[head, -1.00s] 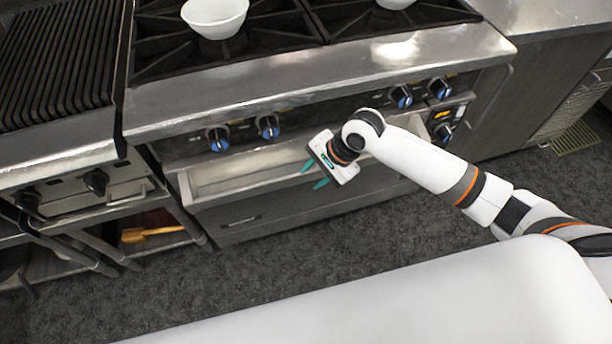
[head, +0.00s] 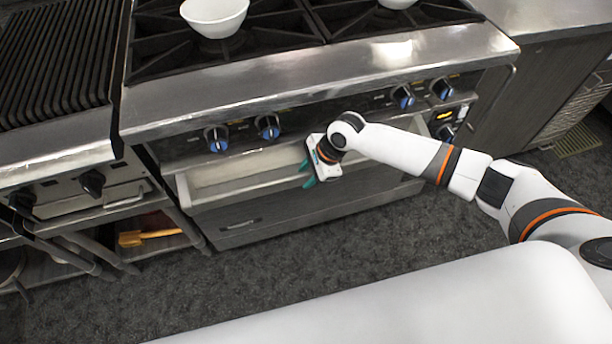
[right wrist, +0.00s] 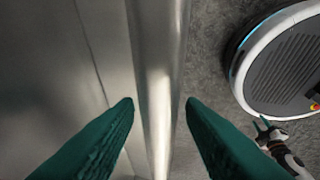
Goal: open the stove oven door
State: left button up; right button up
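The stove oven door (head: 290,207) is partly open. It leans out from the stove front, and a pale inner strip (head: 240,172) shows above its top edge. In the right wrist view, the two teal fingers (right wrist: 160,103) stand apart on either side of a shiny metal bar (right wrist: 158,60) at the door's edge. They look open; contact with the bar is unclear. My left gripper (right wrist: 262,125) shows small at the lower right of that view; its opening is too small to tell.
Blue-marked knobs (head: 268,127) line the panel above the door. A white bowl (head: 215,17) stands on the burners. A grill (head: 55,60) is at the left, above a shelf with a yellow-orange tool (head: 150,236). The dark floor (head: 200,285) before the oven is clear.

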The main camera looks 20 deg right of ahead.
jog(key=shift+w+a+f, duration=0.15)
jog(key=shift+a+f, duration=0.1)
jog(key=shift+f, duration=0.25)
grip_shut()
